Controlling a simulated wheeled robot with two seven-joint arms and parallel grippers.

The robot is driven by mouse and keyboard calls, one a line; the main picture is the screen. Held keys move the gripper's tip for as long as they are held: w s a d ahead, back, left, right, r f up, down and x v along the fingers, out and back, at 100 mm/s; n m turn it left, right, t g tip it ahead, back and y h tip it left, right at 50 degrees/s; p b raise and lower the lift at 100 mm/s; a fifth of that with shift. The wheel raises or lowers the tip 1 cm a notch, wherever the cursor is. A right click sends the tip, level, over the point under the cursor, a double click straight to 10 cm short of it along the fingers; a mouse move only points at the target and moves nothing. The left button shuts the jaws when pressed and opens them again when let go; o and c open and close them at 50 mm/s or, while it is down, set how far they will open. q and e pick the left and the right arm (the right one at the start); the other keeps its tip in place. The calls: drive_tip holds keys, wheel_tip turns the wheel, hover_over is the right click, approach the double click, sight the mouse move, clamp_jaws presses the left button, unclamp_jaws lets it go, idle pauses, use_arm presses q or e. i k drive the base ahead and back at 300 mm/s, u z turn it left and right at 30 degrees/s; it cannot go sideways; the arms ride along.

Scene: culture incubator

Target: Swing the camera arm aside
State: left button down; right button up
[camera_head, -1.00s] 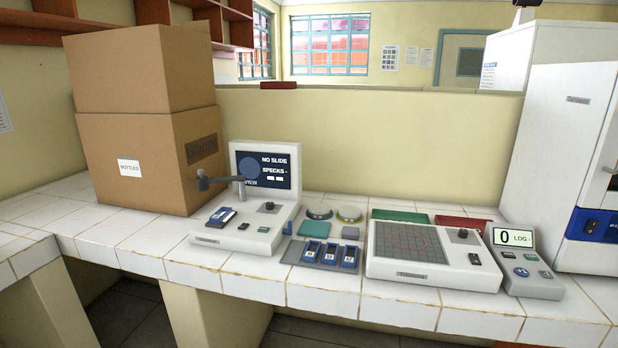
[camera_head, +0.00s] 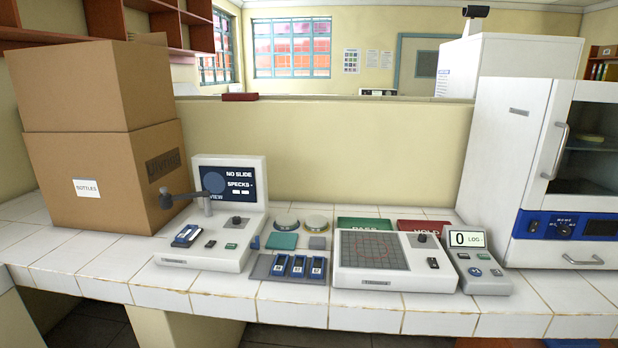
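The camera arm (camera_head: 186,197) is a dark grey bar on a short post at the left of the white viewer device (camera_head: 205,256). Its rounded end reaches left, close to the front of the cardboard boxes. A grey disc shows in front of the device's screen (camera_head: 240,184), which reads "NO SLIDE" and "SPECKS -". A blue slide-like piece (camera_head: 187,235) lies on the device's base. Neither of my grippers is in view.
Two stacked cardboard boxes (camera_head: 75,170) stand left of the device. A blue slide rack (camera_head: 289,267), a grid plate device (camera_head: 376,250) and a LOG counter (camera_head: 468,240) stand to the right. A white incubator (camera_head: 503,170) stands at far right. Tiles in front are narrow.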

sight(165, 200)
drive_tip(key=u, duration=1.6)
drive_tip(key=i, duration=0.45)
drive_tip(key=z, duration=1.85)
